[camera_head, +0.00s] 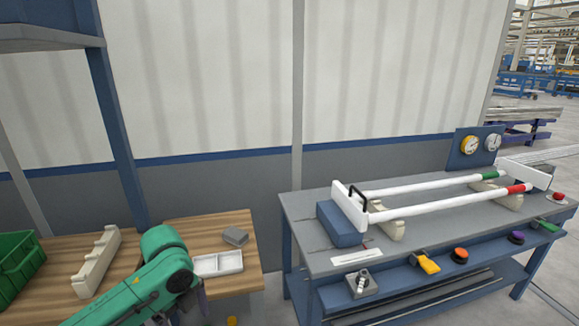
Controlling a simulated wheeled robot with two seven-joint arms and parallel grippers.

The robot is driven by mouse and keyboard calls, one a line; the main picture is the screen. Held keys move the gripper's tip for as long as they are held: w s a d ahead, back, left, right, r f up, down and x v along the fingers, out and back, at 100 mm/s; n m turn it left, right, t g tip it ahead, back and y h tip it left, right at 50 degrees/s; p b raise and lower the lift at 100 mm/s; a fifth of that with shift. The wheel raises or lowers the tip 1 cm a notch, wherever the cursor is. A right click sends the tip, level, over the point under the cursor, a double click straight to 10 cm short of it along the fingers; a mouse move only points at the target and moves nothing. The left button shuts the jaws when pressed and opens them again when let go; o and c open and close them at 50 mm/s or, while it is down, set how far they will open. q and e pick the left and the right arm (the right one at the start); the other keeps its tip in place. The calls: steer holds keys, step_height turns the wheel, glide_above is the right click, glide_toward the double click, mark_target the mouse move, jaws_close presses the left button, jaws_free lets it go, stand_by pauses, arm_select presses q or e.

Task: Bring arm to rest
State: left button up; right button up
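A green arm link of mine comes in from the lower left, in front of the wooden table (235,220). No gripper fingers of mine can be made out in the head view. Two white pipes lie side by side on the grey workbench (300,205). The rear pipe (420,185) has a green end band, and the front pipe (440,207) has a red one. They rest across cream cradles (388,226) between a white end plate (349,206) at the left and another white plate (525,174) at the right.
The wooden table holds a green bin (18,262), a cream notched rack (97,262), a white divided tray (218,264) and a small grey block (235,237). A blue post (117,130) rises behind it. A gap separates the table from the workbench.

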arm_select(q)
steer(key=w+f+n+t+h, duration=0.2)
steer(key=w+f+n, duration=0.4)
steer(key=f, duration=0.5)
steer(key=s+a+f+n, duration=0.2)
steer(key=f+n, duration=0.1)
steer(key=f, duration=0.3)
steer(key=s+a+f+n+t, duration=0.1)
steer(key=s+f+n, duration=0.15)
steer(key=f, duration=0.35)
steer(key=s+a+f+n, duration=0.2)
steer(key=f+n, duration=0.1)
steer(key=f, duration=0.3)
steer(key=s+a+f+n+y, duration=0.2)
steer(key=s+f+n, duration=0.2)
steer(key=s+f, duration=0.7)
steer(key=s+d+f+n+g, duration=0.1)
steer(key=s+f, duration=0.3)
steer(key=s, duration=0.7)
steer(key=s+d+f+n+g, duration=0.1)
steer(key=s+d+f+n, duration=0.1)
steer(key=s, duration=1)
steer(key=shift+f, duration=0.85)
arm_select(e)
steer(key=shift+s, duration=0.3)
arm_select(q)
steer(key=shift+w, duration=0.1)
arm_select(e)
steer(key=shift+w, duration=0.1)
